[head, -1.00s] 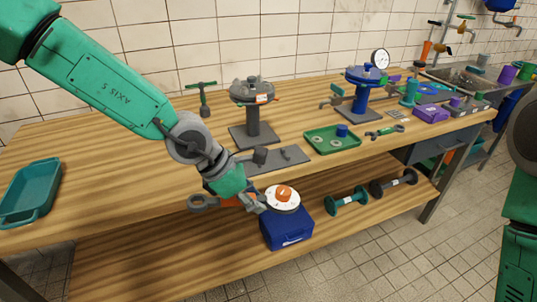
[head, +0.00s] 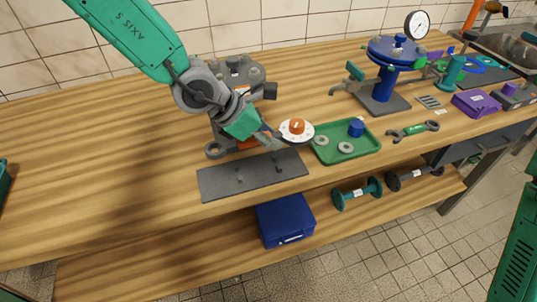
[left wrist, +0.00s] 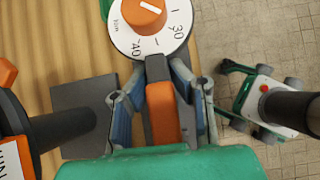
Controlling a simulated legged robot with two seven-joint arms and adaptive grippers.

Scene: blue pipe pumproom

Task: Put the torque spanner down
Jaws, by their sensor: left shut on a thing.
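The torque spanner (head: 296,130) has a white dial with an orange knob at one end and a grey ring at the other. My left gripper (head: 268,139) is shut on its orange middle and holds it roughly level, above the back edge of the grey plate (head: 222,182). The plate lies on the bench and has two short pegs. In the left wrist view the fingers (left wrist: 162,108) straddle the orange handle, with the dial (left wrist: 151,42) beyond them. The ring end shows only in the head view. The gap below the spanner is hard to judge. My right gripper is out of view.
A grey flanged stand (head: 238,72) is close behind my left gripper. A green tray (head: 330,153) with small parts lies right of the plate, near the dial. A blue stand (head: 392,78) is further right. The bench left of the plate is clear.

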